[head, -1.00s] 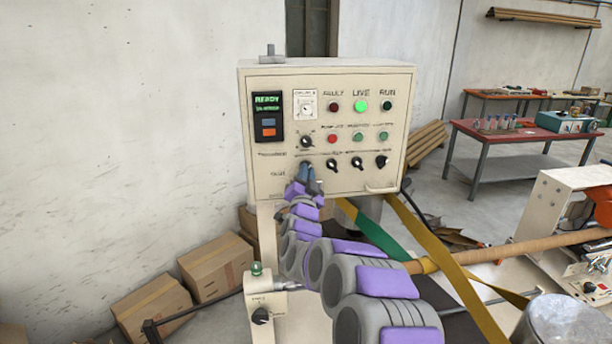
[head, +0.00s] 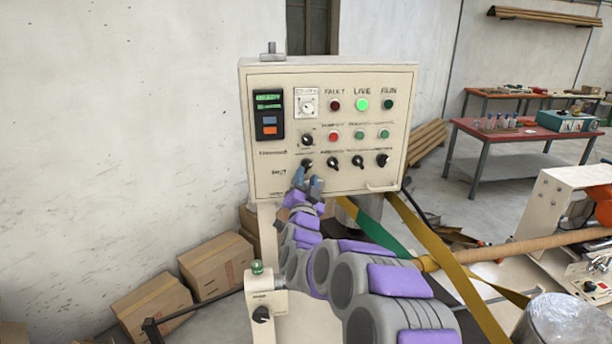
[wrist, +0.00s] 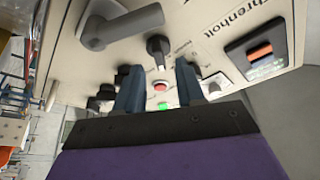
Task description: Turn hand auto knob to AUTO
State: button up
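A cream control box (head: 262,180) stands ahead with rows of lamps, buttons and black knobs. The lower row has a left-hand knob (head: 307,164) and more black knobs (head: 358,161) to its right. Their labels are too small to read, so I cannot tell which is the hand auto knob or its setting. My gripper (head: 306,183) is just below the lower-left knob, near the panel face. In the wrist view, its two dark blue fingers are apart with nothing gripped. A black knob (wrist: 158,47) shows beyond the gap between them; contact is not visible.
A display (head: 269,115) and lit green LIVE lamp (head: 361,104) are on the panel. A handle (head: 382,187) sticks out at its lower right. A smaller knob post (head: 262,310) stands below. Cardboard boxes (head: 218,262) lie left; yellow and green straps (head: 440,255) cross at right.

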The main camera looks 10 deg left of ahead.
jog(key=v, duration=1.4)
jog(key=shift+f, duration=0.3)
jog(key=shift+a, duration=0.1)
jog(key=s+d+f+n+g+y+b, duration=0.2)
jog(key=s+d+f+n+g, duration=0.2)
jog(key=s+f+g, duration=0.3)
jog(key=s+d+f+n+g+y+b, duration=0.1)
jog(key=s+d+f+n+g+b, duration=0.3)
jog(key=s+g, duration=0.4)
jog(key=s+d+f+g+h, duration=0.1)
jog(key=s+d, duration=0.4)
jog(key=s, duration=0.5)
jog(key=s+d+f+g+h, duration=0.1)
jog(key=s+d+g, duration=0.3)
jog(key=s, duration=0.6)
jog(key=s+d+f+g+h+b, duration=0.1)
jog(key=s+d+f+g, duration=0.2)
jog(key=s+d, duration=0.3)
jog(key=s, duration=0.5)
jog(key=shift+m+h, duration=0.4)
jog(key=shift+w+a, duration=0.1)
